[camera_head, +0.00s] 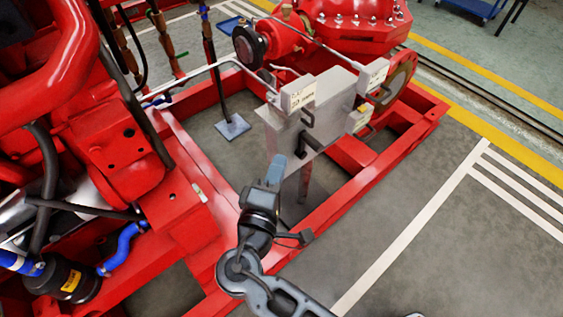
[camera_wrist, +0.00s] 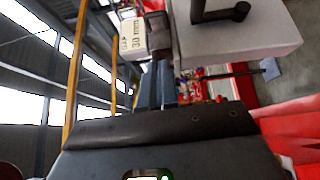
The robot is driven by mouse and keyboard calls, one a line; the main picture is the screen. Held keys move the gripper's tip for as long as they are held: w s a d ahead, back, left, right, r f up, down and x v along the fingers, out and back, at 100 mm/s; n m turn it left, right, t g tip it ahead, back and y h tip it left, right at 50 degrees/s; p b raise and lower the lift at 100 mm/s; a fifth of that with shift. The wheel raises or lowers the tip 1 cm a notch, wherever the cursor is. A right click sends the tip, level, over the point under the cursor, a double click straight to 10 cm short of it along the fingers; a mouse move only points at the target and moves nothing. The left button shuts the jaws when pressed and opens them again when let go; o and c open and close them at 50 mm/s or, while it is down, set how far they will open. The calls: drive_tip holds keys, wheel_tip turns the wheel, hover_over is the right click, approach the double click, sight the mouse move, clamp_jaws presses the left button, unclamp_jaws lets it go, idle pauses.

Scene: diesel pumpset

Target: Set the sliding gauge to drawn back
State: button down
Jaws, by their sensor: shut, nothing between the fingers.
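A grey box-like panel (camera_head: 335,95) stands on a post inside the red frame, with white label blocks (camera_head: 297,95) on it. Dark bent handles (camera_head: 308,117) stick out from its face; I cannot tell which part is the sliding gauge or how far it is drawn. My gripper (camera_head: 277,166) is shut and empty, low and left of the panel's front face. In the wrist view my gripper's fingers (camera_wrist: 158,75) point up beside the panel (camera_wrist: 240,42), near a label block reading 30 mm (camera_wrist: 133,38). A black handle (camera_wrist: 222,12) shows to the right of the fingers.
Red frame rails (camera_head: 370,170) surround the panel's post. Red engine parts (camera_head: 110,135) with hoses fill the left, and a red pump casing (camera_head: 355,25) stands behind. A thin grey pipe (camera_head: 200,72) runs left of the panel. Open floor (camera_head: 470,240) lies to the right.

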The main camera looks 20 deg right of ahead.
drive_tip(key=w+d, duration=0.6)
drive_tip(key=d, duration=0.2)
drive_tip(key=shift+w+d, duration=0.2)
drive_tip(key=shift+d, duration=0.15)
drive_tip(key=shift+r, duration=0.1)
drive_tip(key=w+d+b, duration=0.1)
drive_tip(key=w+d, duration=0.1)
drive_tip(key=d, duration=0.5)
drive_tip(key=shift+w, duration=0.15)
drive_tip(key=shift+d, duration=0.1)
